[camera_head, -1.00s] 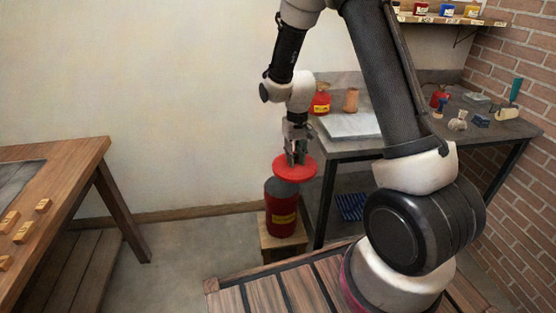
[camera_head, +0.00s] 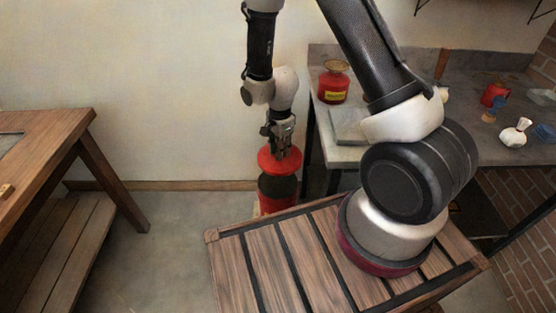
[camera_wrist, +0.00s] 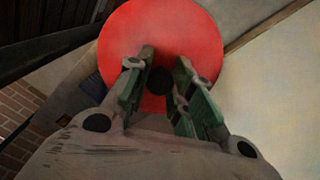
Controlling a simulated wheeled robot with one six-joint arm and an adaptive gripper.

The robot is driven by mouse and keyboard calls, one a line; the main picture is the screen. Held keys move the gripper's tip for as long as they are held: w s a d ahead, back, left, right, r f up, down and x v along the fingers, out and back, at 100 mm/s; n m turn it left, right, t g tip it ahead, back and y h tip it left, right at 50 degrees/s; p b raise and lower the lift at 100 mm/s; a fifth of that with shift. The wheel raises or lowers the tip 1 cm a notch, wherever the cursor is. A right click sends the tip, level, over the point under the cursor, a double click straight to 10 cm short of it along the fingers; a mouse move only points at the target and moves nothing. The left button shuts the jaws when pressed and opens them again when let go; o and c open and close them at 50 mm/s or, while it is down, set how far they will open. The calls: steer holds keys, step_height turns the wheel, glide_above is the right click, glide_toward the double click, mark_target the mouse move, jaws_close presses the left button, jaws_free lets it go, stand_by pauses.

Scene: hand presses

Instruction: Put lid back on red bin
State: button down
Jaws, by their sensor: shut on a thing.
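The red bin (camera_head: 277,204) stands near the wall, left of the grey workbench, partly hidden behind the wooden slatted platform. Its dark upper part (camera_head: 278,186) shows. The round red lid (camera_head: 268,163) is above it and slightly tilted, with a dark gap or band beneath it; whether it touches the rim is unclear. My gripper (camera_head: 278,147) points down at the lid and is shut on its knob. In the wrist view the lid (camera_wrist: 178,35) fills the upper middle, its dark knob (camera_wrist: 159,81) between the fingers. The bin is hidden there.
A wooden table (camera_head: 45,150) stands at left. The grey workbench (camera_head: 343,153) at right holds a red yellow-labelled can (camera_head: 333,86) and several small items. The wooden slatted platform (camera_head: 235,263) under my base lies in front of the bin. The floor (camera_head: 165,240) at left is clear.

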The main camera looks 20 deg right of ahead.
mark_target(278, 162)
steer(key=f+m, duration=0.1)
steer(key=s+a+m, duration=0.1)
steer(key=m, duration=0.1)
steer(key=s+f+m, duration=0.1)
steer(key=shift+s+a+f+m, duration=0.25)
steer(key=shift+f+m, duration=0.1)
steer(key=shift+m, duration=0.05)
steer(key=shift+s+f+m, duration=0.15)
steer(key=shift+f+m, duration=0.15)
steer(key=shift+m, duration=0.1)
step_height(278, 162, down, 6)
steer(key=shift+a+f, duration=0.1)
steer(key=shift+f, duration=0.05)
stand_by(1.6)
steer(key=c, duration=0.7)
jaws_free()
steer(key=shift+r, duration=3.5)
